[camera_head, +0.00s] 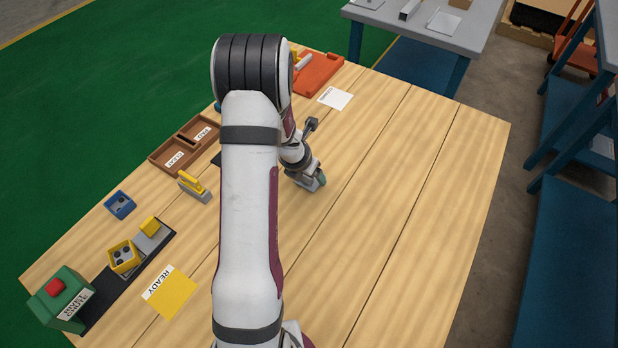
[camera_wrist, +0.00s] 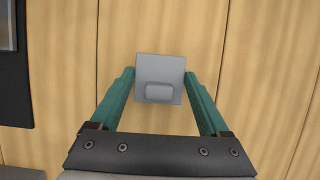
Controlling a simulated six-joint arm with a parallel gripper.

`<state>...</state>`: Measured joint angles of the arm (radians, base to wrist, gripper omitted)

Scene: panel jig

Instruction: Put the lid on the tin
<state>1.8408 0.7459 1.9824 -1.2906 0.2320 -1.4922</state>
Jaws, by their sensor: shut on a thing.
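My gripper (camera_wrist: 160,74) has its two teal fingers against the left and right sides of a grey square lid (camera_wrist: 158,66) with a raised block on it, and is shut on it. In the head view my gripper (camera_head: 314,181) is low over the middle of the wooden table, and the lid is mostly hidden by it. I cannot tell whether the lid touches the table. I cannot make out the tin for sure. A grey-edged object (camera_wrist: 7,28) shows in part on a dark panel (camera_wrist: 16,90) at the left edge of the wrist view.
A green box with a red button (camera_head: 58,290) stands front left. The table's right half (camera_head: 420,200) is clear.

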